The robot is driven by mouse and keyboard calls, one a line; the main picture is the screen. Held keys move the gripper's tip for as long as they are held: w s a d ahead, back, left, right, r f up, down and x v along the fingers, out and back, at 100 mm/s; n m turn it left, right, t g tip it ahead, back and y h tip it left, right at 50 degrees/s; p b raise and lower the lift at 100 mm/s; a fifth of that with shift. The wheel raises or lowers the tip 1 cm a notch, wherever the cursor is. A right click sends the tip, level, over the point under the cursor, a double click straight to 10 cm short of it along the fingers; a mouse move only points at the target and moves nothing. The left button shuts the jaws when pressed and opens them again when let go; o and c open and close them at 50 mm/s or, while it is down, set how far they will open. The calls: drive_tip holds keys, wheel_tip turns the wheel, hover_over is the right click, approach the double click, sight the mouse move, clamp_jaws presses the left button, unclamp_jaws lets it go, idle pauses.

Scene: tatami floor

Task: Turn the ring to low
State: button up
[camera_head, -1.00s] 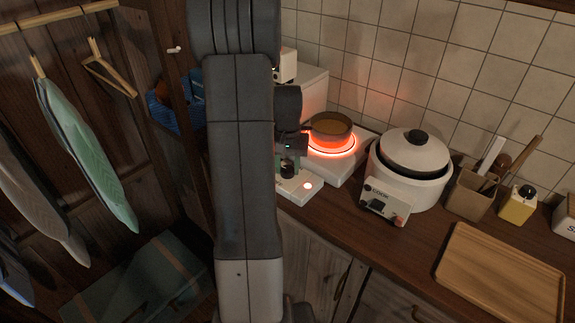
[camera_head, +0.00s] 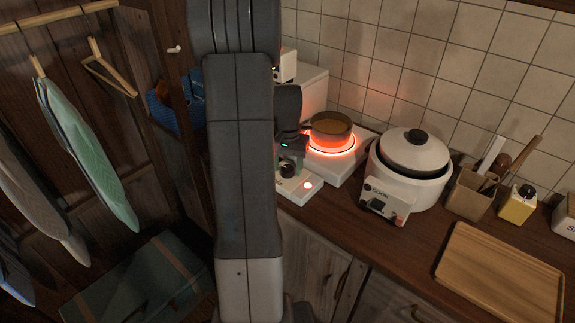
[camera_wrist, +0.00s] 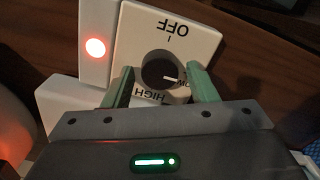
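The stove's round black knob (camera_wrist: 163,72) sits on a white control panel (camera_wrist: 200,35) marked OFF, LOW and HIGH, upside down in the wrist view. Its white pointer is at the partly covered LOW label. My gripper (camera_wrist: 160,75) has its two green fingers apart, one on each side of the knob, with small gaps; exact contact is hard to judge. In the head view the knob (camera_head: 287,168) shows just below my gripper. The ring (camera_head: 331,149) glows orange-red under a pan (camera_head: 330,125). A red lamp (camera_wrist: 95,47) is lit beside the panel.
A white rice cooker (camera_head: 410,175) stands right of the stove on the wooden counter. Farther right are a utensil holder (camera_head: 473,194), a yellow bottle (camera_head: 517,205) and a wooden tray (camera_head: 500,275). A tiled wall (camera_head: 440,70) closes the back.

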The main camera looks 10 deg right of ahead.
sight(287, 168)
drive_tip(key=shift+o, duration=0.2)
wheel_tip(287, 168, up, 14)
idle(0.5)
drive_tip(key=shift+f, duration=0.2)
wheel_tip(287, 168, down, 14)
drive_tip(key=shift+r, duration=0.1)
idle(0.4)
drive_tip(key=shift+r, duration=0.1)
